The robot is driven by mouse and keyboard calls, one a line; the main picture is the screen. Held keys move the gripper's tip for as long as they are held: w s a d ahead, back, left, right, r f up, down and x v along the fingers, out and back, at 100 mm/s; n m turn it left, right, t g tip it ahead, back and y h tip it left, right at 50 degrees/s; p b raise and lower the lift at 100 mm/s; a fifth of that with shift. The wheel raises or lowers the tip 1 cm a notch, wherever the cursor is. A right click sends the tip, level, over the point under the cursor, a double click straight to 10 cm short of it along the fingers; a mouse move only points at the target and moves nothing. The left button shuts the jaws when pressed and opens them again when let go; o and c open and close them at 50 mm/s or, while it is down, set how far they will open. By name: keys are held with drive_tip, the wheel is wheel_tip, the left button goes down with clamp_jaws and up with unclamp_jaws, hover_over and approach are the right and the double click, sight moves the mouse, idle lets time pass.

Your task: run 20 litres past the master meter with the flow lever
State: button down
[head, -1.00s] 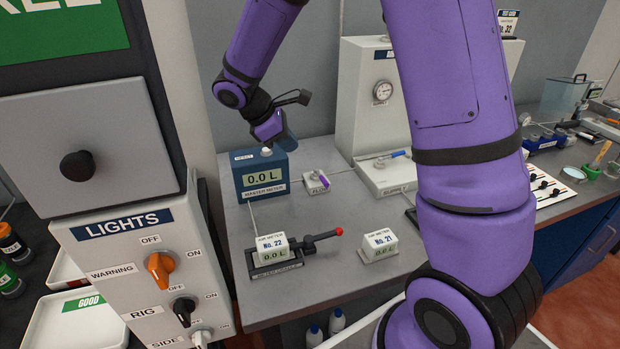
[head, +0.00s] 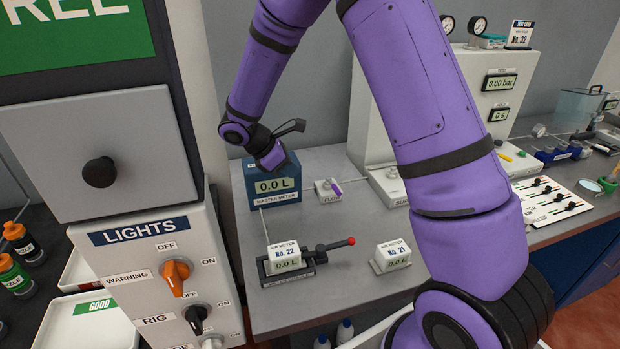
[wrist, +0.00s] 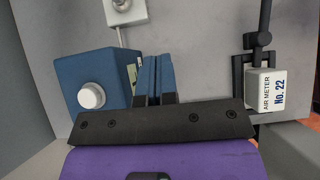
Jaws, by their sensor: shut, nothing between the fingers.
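The blue master meter (head: 268,190) stands at the back left of the bench and reads 0.0 L in the head view. Its round white top button shows in the wrist view (wrist: 91,96). The flow valve (head: 328,190), a small pale block with a purple lever, sits right of the meter. Air meter No. 22 (head: 286,256) sits in the dark clamp with the red-tipped handle and reads 0.0 L. My gripper (wrist: 156,58) is shut and empty, beside the master meter in the wrist view. In the head view my gripper (head: 276,166) overlaps the meter's top.
Air meter No. 21 (head: 392,256) stands alone on the bench (head: 350,295), right of the clamp. The lights panel (head: 160,270) rises at the left. The supply unit (head: 385,125) stands behind my arm. Bare bench lies between the flow valve and the clamp.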

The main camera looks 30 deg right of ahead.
sight(334, 186)
drive_tip(key=x, duration=0.9)
drive_tip(key=d, duration=0.3)
drive_tip(key=shift+s+f, duration=0.35)
drive_tip(key=shift+f, duration=0.05)
drive_tip(key=shift+s+d+f, duration=0.1)
drive_tip(key=shift+d, duration=0.4)
drive_tip(key=shift+d, duration=0.1)
